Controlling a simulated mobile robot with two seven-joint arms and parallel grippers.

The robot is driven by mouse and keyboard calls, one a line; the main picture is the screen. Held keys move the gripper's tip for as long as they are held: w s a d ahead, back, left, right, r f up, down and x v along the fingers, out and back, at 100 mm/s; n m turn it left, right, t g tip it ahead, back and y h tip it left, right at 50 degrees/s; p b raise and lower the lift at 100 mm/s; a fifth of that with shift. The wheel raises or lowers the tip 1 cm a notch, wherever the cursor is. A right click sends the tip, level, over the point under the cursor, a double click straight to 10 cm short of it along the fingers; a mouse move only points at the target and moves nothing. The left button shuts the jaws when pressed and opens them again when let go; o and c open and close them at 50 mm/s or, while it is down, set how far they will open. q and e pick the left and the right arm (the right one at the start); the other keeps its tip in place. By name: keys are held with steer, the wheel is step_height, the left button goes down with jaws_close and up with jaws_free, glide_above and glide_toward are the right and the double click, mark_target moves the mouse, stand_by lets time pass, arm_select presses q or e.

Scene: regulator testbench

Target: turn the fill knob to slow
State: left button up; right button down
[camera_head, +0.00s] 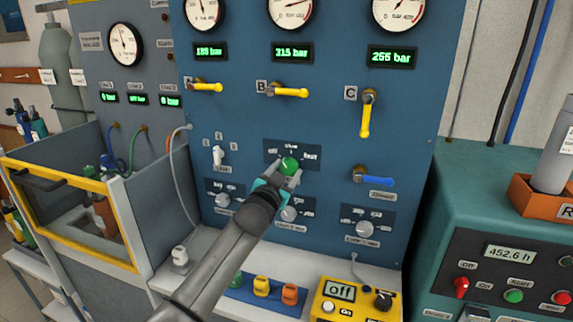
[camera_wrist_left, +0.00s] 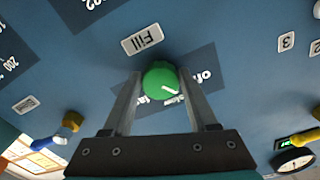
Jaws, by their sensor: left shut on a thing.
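The fill knob is round and green (camera_head: 289,165), on a dark plate marked off, slow and fast on the blue panel. My left gripper (camera_head: 284,178) reaches it from below, shut on the knob. In the left wrist view, one finger lies on each side of the green knob (camera_wrist_left: 162,82), below the Fill label (camera_wrist_left: 142,38). That view is turned upside down. The knob's white pointer line points to the lower right, between the off lettering and the partly hidden slow lettering. My right gripper is not in view.
Yellow lever valves A (camera_head: 207,87), B (camera_head: 290,92) and C (camera_head: 365,118) sit above. A blue-handled valve (camera_head: 374,180) is to the right. Grey knobs (camera_head: 357,228) lie below. A yellow box reading off (camera_head: 340,292) stands on the ledge. A teal cabinet (camera_head: 470,180) is at right.

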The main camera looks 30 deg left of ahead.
arm_select(q)
steer(key=m+p, duration=0.1)
steer(key=m, duration=0.2)
steer(key=shift+r+m+p, duration=0.1)
steer(key=shift+m+p, duration=0.2)
steer(key=shift+p, duration=0.05)
steer(key=shift+m+p, duration=0.55)
steer(key=shift+m, duration=1.15)
steer(key=shift+a, duration=0.1)
steer(key=o, duration=1.4)
steer(key=p+v, duration=0.1)
steer(key=v, duration=1.4)
steer(key=shift+s, duration=0.2)
